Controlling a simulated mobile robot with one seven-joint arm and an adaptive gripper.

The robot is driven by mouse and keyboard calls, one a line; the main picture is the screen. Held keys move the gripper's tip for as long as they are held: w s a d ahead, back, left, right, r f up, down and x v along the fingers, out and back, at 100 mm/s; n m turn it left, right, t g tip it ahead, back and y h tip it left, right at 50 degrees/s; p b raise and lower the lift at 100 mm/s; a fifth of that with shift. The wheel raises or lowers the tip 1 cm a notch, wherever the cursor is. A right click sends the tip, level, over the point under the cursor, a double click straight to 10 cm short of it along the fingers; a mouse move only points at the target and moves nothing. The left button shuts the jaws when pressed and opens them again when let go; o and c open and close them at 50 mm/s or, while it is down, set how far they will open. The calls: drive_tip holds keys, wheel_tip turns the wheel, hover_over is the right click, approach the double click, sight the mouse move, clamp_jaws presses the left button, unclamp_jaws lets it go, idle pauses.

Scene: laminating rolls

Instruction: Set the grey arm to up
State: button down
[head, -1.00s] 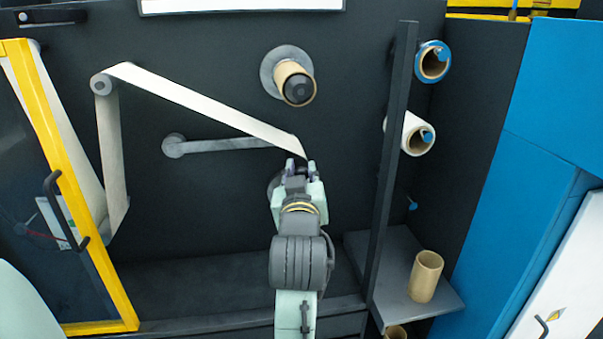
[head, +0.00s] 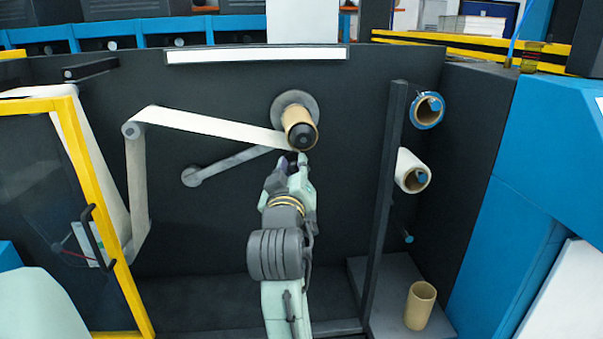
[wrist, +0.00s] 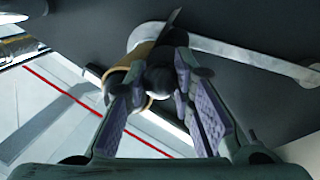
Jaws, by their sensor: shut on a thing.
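The grey arm (head: 228,163) is a flat bar on the dark panel. It runs from its round pivot (head: 191,177) up and to the right, tilted above level. My gripper (head: 293,164) is at its free right end, just below the cardboard core (head: 299,130), and hides that end in the head view. In the wrist view the grey arm (wrist: 235,50) runs to a dark round knob (wrist: 158,80) between the fingers of my gripper (wrist: 155,90). The gripper is shut on this end of the grey arm. The core (wrist: 128,68) shows behind.
A white web (head: 215,130) runs from a small roller (head: 132,130) to just below the core. A dark upright post (head: 384,210) stands right of my arm, with rolls (head: 413,172) beyond it. A yellow-framed door (head: 107,235) is at the left.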

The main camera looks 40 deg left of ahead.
idle(0.3)
drive_tip(key=c, duration=1.3)
unclamp_jaws()
drive_tip(key=shift+c, duration=0.2)
drive_tip(key=v, duration=0.7)
drive_tip(key=shift+s+d, duration=0.15)
drive_tip(key=shift+s, duration=0.05)
